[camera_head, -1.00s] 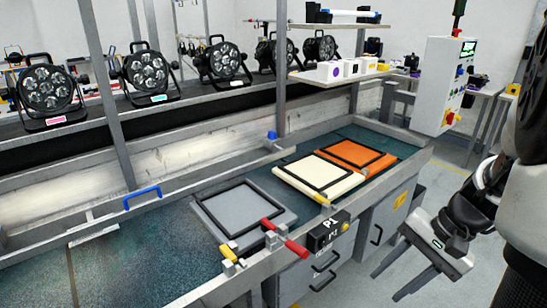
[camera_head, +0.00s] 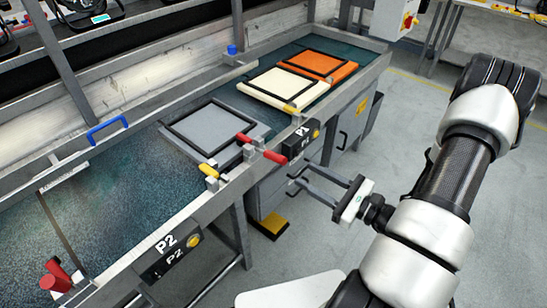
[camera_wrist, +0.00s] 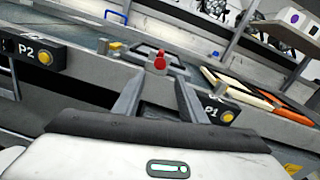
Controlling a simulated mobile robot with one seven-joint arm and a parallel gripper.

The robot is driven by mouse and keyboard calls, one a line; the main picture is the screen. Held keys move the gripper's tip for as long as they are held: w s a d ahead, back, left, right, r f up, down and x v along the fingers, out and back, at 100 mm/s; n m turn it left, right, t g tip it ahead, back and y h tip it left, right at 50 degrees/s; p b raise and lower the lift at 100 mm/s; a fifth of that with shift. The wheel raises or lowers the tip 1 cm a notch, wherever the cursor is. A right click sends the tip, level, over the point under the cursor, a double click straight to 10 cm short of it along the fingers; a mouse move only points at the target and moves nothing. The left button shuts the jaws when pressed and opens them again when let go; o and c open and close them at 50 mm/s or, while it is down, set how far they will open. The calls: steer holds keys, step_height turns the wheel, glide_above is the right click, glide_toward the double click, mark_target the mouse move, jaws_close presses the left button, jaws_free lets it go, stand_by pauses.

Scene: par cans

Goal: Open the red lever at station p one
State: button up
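The red lever at station P1 (camera_head: 275,157) sticks out over the front rail of the bench, beside the black P1 box (camera_head: 298,142). A second red piece (camera_head: 243,138) and a yellow piece (camera_head: 208,170) sit near it on the rail. In the wrist view the lever's round red end (camera_wrist: 160,63) shows between and beyond my fingers. My gripper (camera_head: 314,188) is open and empty, in front of the bench, below and to the right of the lever, apart from it. Its two fingers (camera_wrist: 158,98) point towards the bench.
A grey framed plate (camera_head: 213,128) lies on the bench behind the lever, with cream (camera_head: 282,88) and orange (camera_head: 322,64) ones beyond. The P2 box (camera_head: 170,250) and another red lever (camera_head: 57,277) are at the lower left. The floor to the right is clear.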

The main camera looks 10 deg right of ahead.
mark_target(269, 154)
steer(key=b+x, duration=0.1)
steer(key=x, duration=1.1)
steer(key=shift+w+a, duration=0.2)
steer(key=shift+a, duration=0.05)
jaws_close()
